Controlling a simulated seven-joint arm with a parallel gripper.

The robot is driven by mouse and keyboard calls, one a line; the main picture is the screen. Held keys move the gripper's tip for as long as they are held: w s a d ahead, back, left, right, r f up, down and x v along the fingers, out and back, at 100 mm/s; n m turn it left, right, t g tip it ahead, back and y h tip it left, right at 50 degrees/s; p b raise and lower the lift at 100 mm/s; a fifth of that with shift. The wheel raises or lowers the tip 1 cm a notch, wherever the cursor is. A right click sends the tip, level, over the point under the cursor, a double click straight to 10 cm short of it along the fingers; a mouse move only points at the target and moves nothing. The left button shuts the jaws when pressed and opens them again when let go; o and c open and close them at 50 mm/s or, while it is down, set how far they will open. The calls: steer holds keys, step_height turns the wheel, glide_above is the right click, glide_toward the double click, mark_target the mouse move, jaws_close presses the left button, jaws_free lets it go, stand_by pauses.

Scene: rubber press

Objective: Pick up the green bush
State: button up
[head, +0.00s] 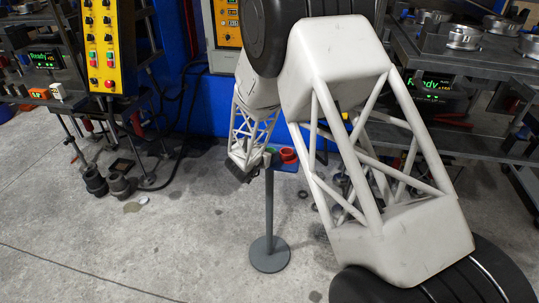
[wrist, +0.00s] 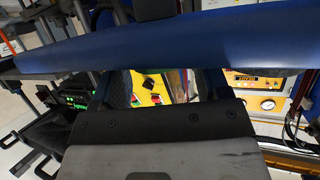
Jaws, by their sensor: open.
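A small patch of green (head: 270,150), probably the green bush, shows in the head view on the blue tray (head: 282,167) on top of a grey stand. It is partly hidden by the end of my arm. My gripper (head: 249,177) is just left of the tray, small and dark, tilted downward. In the wrist view my gripper (wrist: 160,82) is open with nothing visible between its fingers. A wide blue band, probably the tray, crosses close in front of the fingers. I cannot see the green bush in the wrist view.
A red bush (head: 288,155) sits on the tray right of the green patch. The grey stand (head: 269,205) has a round base (head: 269,254) on the concrete floor. Yellow control panels (head: 102,45) stand behind, left. Metal racks (head: 470,70) stand at the right. Dark cylinders (head: 118,185) are on the floor.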

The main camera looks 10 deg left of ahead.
steer(key=shift+w+d+f, duration=0.1)
steer(key=shift+w+f, duration=0.1)
steer(key=shift+w, duration=0.2)
steer(key=c, duration=0.7)
steer(key=shift+r, duration=0.15)
steer(key=shift+r, duration=0.9)
steer(key=shift+s+d+r, duration=0.15)
steer(key=shift+s+r, duration=0.2)
steer(key=shift+r, duration=0.45)
steer(key=s+d, duration=0.2)
steer(key=s, duration=0.2)
steer(key=s+d+r, duration=0.1)
steer(key=s+d, duration=0.1)
steer(key=s, duration=0.3)
steer(key=s+d, duration=0.2)
steer(key=s, duration=0.2)
steer(key=shift+s+d+r, duration=0.15)
steer(key=shift+s+d, duration=0.05)
steer(key=shift+s, duration=0.2)
